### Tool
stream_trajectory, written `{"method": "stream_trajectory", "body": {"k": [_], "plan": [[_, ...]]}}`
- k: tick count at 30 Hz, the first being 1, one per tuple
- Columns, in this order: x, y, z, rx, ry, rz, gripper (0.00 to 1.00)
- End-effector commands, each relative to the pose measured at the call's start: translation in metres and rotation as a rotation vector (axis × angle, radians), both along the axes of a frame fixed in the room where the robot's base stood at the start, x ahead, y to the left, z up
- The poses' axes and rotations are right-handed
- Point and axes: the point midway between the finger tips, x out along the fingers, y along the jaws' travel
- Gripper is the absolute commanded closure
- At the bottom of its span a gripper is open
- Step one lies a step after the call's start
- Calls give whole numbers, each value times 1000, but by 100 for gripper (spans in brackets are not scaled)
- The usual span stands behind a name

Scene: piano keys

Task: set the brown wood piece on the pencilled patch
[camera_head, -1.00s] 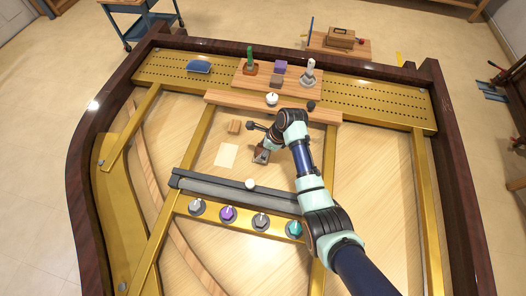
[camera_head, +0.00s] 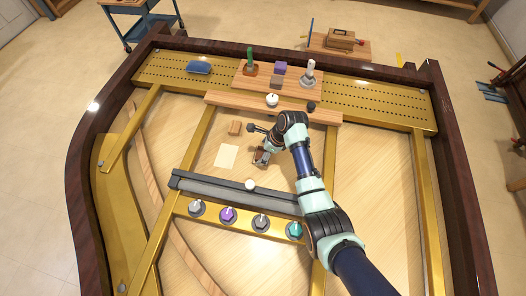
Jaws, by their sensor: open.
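The pencilled patch (camera_head: 227,156) is a pale, slightly turned rectangle on the soundboard, and it is bare. A dark brown wood piece (camera_head: 260,157) lies just right of the patch, partly hidden by my gripper (camera_head: 263,156). My gripper is open and low over this piece; whether the fingers touch it is too small to tell. A lighter orange-brown block (camera_head: 235,127) sits above the patch, apart from my gripper.
A grey rail (camera_head: 225,189) with a white knob (camera_head: 250,185) on it runs below the patch. Several coloured knobs (camera_head: 228,214) line the gold bar below that. A wooden shelf (camera_head: 235,105) with small objects stands behind. Gold ribs flank the area.

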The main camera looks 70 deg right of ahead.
Motion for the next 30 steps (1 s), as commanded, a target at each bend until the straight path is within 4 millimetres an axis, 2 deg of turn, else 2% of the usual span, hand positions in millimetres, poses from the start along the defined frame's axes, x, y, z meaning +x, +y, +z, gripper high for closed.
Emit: {"method": "stream_trajectory", "body": {"k": [9,13,18,30], "plan": [[-29,-6,74,-3,-1,-3,11],[-38,-7,95,-2,-1,-2,11],[-43,-8,106,-1,0,-1,11],[-43,-7,106,0,0,-1,11]]}}
